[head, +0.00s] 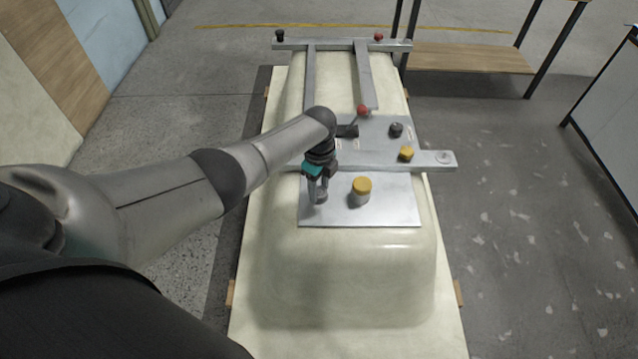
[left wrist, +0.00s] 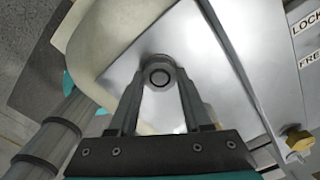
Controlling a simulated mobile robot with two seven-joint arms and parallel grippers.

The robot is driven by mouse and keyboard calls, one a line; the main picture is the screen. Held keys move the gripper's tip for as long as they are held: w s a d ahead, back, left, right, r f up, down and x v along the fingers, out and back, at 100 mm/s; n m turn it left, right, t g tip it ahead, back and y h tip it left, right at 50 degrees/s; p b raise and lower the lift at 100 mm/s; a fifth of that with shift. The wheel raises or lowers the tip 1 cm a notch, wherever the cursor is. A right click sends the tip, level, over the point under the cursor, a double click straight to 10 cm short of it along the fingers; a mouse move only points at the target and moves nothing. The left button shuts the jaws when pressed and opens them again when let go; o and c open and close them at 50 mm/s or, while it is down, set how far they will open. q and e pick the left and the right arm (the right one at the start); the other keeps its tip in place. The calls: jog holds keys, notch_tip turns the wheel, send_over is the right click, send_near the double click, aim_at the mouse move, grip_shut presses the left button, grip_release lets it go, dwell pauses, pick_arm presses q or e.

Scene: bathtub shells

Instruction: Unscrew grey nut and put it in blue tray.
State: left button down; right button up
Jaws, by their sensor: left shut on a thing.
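My left gripper (head: 317,190) points down over the near-left part of the metal plate (head: 390,215) on the upturned bathtub shell. In the left wrist view, its fingers (left wrist: 160,85) are shut on the grey nut (left wrist: 160,75), a round grey piece with a dark ring in its middle. The nut appears to be at the plate's surface; whether it is loose from its thread cannot be told. In the head view the fingers largely cover it. I see no blue tray in either view. My right gripper is not in view.
A yellow-topped grey post (head: 361,190) stands on the plate just right of my left gripper. A yellow knob (head: 406,153), a black knob (head: 396,130) and a red knob (head: 363,110) lie farther back. A metal crossbar (head: 435,160) spans the cream shell (head: 340,280).

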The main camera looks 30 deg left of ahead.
pick_arm(q)
jog(key=shift+f+n, duration=0.1)
jog(key=shift+n, duration=1)
jog(key=shift+c, duration=1.3)
grip_release()
jog(key=shift+c, duration=0.8)
jog(key=m+b, duration=0.1)
jog(key=m, duration=0.5)
jog(key=m+b, duration=0.1)
jog(key=m, duration=0.2)
jog(key=shift+m, duration=0.4)
jog(key=m+b, duration=0.1)
jog(key=m, duration=0.2)
jog(key=shift+m, duration=0.3)
